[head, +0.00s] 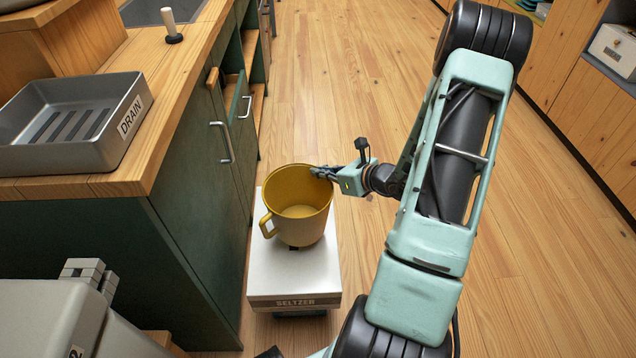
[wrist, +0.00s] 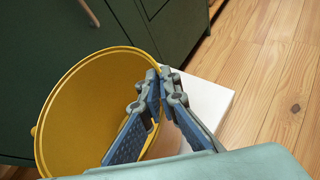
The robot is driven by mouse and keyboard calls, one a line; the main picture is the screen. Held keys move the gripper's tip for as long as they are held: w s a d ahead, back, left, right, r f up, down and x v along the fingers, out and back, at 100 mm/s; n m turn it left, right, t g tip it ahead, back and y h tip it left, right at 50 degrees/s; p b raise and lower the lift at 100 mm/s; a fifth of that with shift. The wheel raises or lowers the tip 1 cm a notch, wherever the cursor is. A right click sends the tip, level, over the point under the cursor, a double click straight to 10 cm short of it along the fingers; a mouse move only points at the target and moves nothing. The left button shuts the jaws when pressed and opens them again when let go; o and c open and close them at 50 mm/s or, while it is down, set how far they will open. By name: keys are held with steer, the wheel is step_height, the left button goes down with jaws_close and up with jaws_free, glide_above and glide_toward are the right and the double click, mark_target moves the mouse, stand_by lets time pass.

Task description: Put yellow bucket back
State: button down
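The yellow bucket (head: 285,225), a mug-like vessel with a side handle, is upright and empty over the white box top in the head view. I cannot tell whether it rests on the box or is held just above it. In the wrist view the bucket (wrist: 75,120) fills the left side, with its open mouth toward the camera. My gripper (head: 318,172) is at the bucket's right rim. In the wrist view my gripper (wrist: 160,78) has one finger inside the wall and one outside, with the tips closed on the rim.
The white box (head: 295,285), labelled SELTZER, stands beside the green cabinet (head: 150,245). The wooden counter (head: 165,90) above carries a grey tray (head: 125,110) labelled DRAIN. A grey container (head: 45,315) is at lower left. Wooden floor (head: 340,70) is clear beyond the box.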

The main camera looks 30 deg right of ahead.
steer(key=shift+w+a+f, duration=0.1)
steer(key=shift+w+f, duration=0.2)
steer(key=shift+f, duration=0.1)
step_height(320, 180, down, 3)
steer(key=shift+w+f+b, duration=0.1)
steer(key=shift+b, duration=0.6)
steer(key=c, duration=2.2)
jaws_free()
steer(key=shift+o, duration=0.2)
steer(key=p, duration=0.3)
glide_toward(318, 180)
steer(key=shift+s+d+r, duration=0.25)
steer(key=shift+s+d, duration=0.25)
steer(key=shift+s, duration=0.15)
